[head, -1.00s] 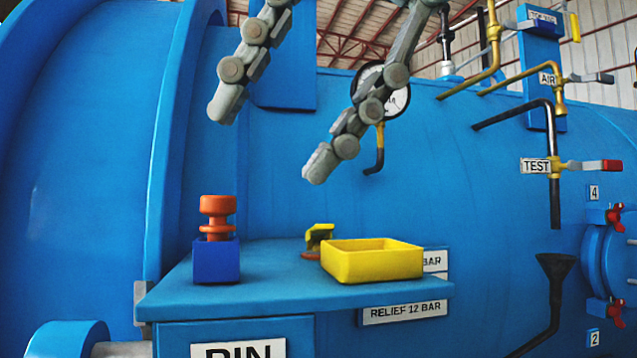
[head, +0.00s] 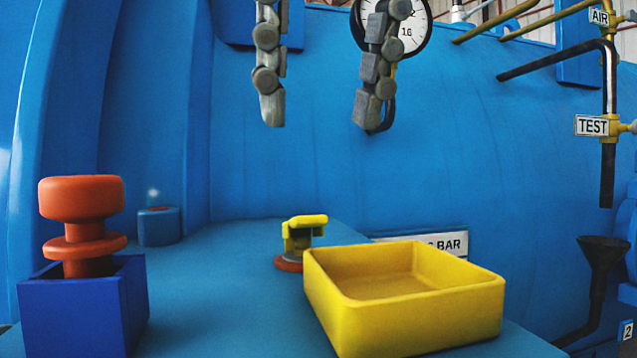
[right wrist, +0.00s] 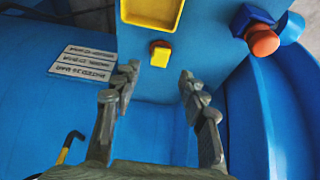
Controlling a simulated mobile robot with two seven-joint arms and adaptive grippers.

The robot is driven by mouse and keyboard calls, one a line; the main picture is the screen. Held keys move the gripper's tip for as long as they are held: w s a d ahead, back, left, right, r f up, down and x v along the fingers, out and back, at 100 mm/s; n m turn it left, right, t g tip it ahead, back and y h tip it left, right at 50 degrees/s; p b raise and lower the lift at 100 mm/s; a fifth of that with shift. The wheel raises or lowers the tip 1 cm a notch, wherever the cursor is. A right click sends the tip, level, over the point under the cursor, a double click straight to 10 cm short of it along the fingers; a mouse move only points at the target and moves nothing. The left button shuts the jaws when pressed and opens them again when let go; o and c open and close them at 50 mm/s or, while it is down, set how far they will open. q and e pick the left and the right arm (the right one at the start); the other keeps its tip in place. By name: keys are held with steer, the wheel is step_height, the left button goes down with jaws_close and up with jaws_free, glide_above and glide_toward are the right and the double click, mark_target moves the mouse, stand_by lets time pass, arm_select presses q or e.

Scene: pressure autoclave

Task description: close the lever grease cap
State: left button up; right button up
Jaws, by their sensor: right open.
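The lever grease cap (head: 304,229) is a small yellow piece over an orange-red round base, on the blue shelf behind the yellow tray. Its yellow top sticks out to the right in the head view; I cannot tell how far its lever is swung. It also shows as a yellow block in the right wrist view (right wrist: 160,54), just beyond my fingertips. My right gripper (head: 320,118) is open and empty, fingers pointing down, above the cap and apart from it. It shows in the right wrist view too (right wrist: 158,76). My left gripper is in neither view.
The yellow tray (head: 405,330) is empty and stands right of the cap. A blue box (head: 75,315) holding an orange-red knobbed piece (head: 82,200) stands at the left. A small blue cylinder (head: 158,227) is behind it. The shelf (head: 220,300) between box and tray is clear.

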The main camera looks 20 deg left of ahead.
steer(key=shift+a+f, duration=0.1)
steer(key=shift+f, duration=0.45)
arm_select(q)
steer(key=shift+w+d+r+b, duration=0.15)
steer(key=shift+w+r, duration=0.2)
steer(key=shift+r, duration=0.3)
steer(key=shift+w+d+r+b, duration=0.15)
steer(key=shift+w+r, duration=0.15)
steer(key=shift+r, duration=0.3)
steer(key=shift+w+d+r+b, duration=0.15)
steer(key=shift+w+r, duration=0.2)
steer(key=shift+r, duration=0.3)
arm_select(e)
steer(key=shift+x, duration=3.15)
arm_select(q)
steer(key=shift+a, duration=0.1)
arm_select(e)
steer(key=shift+s, duration=0.1)
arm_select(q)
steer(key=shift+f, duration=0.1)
arm_select(e)
jaws_close()
